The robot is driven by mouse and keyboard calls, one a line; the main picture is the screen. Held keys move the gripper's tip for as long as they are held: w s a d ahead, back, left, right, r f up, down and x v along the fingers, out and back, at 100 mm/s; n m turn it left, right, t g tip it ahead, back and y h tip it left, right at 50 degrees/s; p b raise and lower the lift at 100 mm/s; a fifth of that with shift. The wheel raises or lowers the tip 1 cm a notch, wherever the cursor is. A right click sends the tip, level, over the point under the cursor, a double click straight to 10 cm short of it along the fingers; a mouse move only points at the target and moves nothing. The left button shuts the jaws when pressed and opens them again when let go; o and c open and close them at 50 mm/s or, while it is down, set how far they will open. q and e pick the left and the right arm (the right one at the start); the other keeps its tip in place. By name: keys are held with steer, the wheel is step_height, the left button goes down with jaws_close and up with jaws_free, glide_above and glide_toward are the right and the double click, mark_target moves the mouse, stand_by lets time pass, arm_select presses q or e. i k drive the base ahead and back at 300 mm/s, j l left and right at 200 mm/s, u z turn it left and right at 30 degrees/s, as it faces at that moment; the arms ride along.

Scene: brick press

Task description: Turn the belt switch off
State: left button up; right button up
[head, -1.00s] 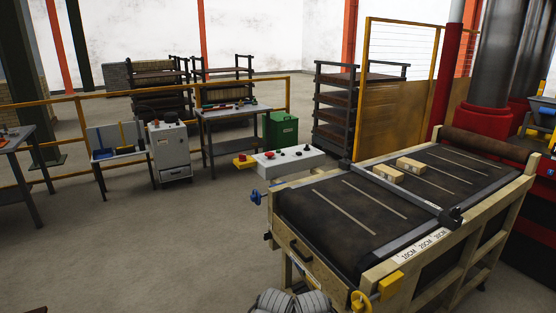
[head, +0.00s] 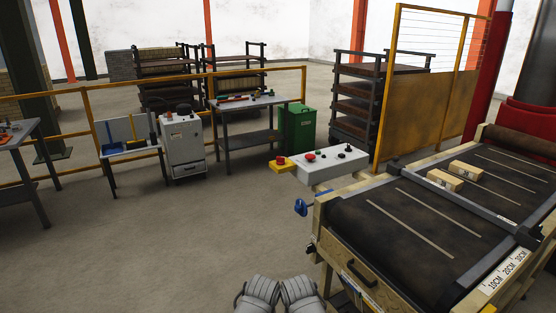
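The belt machine (head: 395,235) stands at the right, with a dark belt and a wooden frame. A white control box (head: 340,169) sits at its far left corner. On its top are a red button (head: 310,156) and several small dark knobs (head: 348,149). A yellow box with a red button (head: 281,162) is at its left end. I cannot tell which control is the belt switch or how it is set. Two grey ribbed parts of mine show at the bottom edge. No gripper fingers show, and my arms are well short of the control box.
Two pale bricks (head: 443,179) lie on the belt near a dark crossbar. A blue clamp-like part (head: 301,207) sticks out at the machine's left. A grey cabinet (head: 183,146), a workbench (head: 248,107) and a green bin (head: 299,128) stand behind.

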mark_target(280, 161)
steer(key=i+j+z, duration=0.3)
steer(key=i+j, duration=0.4)
steer(key=i+j+z, duration=0.3)
steer(key=i+j, duration=0.5)
steer(key=j, duration=0.15)
